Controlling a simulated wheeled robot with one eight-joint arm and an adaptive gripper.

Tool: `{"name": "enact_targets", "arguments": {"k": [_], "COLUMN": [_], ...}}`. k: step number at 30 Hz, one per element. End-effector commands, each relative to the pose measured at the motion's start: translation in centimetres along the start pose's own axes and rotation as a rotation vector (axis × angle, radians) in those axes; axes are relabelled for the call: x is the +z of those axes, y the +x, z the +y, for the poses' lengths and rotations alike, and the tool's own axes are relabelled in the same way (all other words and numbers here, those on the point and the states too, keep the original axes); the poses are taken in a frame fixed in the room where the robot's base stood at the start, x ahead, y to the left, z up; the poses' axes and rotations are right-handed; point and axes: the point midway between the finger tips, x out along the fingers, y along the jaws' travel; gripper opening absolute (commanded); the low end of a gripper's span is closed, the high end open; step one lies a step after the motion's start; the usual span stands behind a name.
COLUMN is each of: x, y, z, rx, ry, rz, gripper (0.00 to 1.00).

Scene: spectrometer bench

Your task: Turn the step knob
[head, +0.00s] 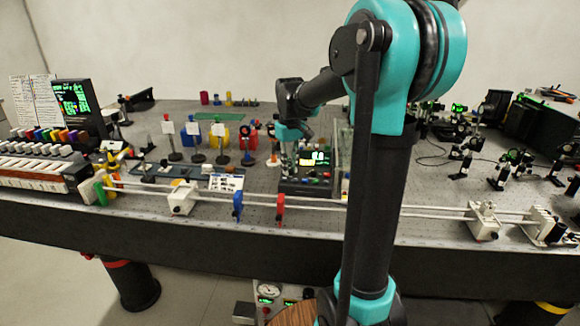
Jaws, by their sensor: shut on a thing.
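My gripper (296,146) is small in the head view, behind my upper arm. It points down at a dark control box (305,187) with a lit display (318,158) near the middle of the bench. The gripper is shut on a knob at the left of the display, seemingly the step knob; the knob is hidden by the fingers. Several small coloured knobs and buttons sit on the box's front. Labels are too small to read.
A long rail (330,204) with a blue holder (238,206) and a red holder (281,208) runs along the front edge. Coloured filter mounts (220,142) stand left of my gripper. Optics mounts (462,158) crowd the right side.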

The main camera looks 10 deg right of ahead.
Motion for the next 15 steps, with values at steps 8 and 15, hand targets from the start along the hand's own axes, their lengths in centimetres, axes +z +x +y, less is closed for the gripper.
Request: {"name": "enact_targets", "arguments": {"k": [8, 15], "x": [0.0, 0.0], "y": [-0.01, -0.02], "z": [0.0, -0.02], "rx": [0.0, 0.0], "ry": [0.014, 0.113], "rz": [0.0, 0.0], "gripper": [0.0, 0.0]}}
